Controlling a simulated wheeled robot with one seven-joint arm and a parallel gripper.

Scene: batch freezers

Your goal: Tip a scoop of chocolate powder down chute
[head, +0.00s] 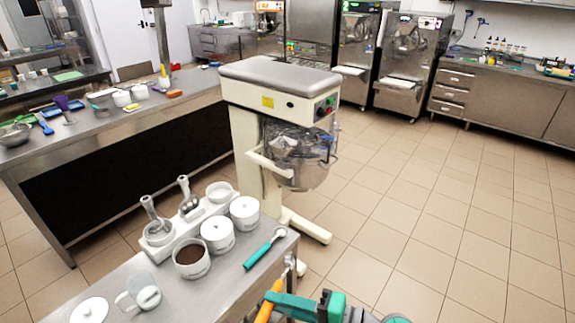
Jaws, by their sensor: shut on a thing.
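A white tub of dark brown powder (192,257), which looks like the chocolate powder, stands open on the near steel counter. My gripper (276,297), with teal parts, is at the bottom edge near the counter's right corner. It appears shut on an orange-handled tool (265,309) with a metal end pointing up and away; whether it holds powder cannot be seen. A cream floor mixer (254,105) stands beyond the counter with a steel bowl (308,172) under a guard. A pale sloped piece (284,143) at the guard may be the chute.
The near counter (215,301) holds lidded white tubs (217,234), a rack with metal-handled scoops (150,208), a teal-handled tool (264,249) and a clear jug (142,293). Batch freezers (405,60) stand at the back. Open tiled floor (440,190) lies right of the mixer.

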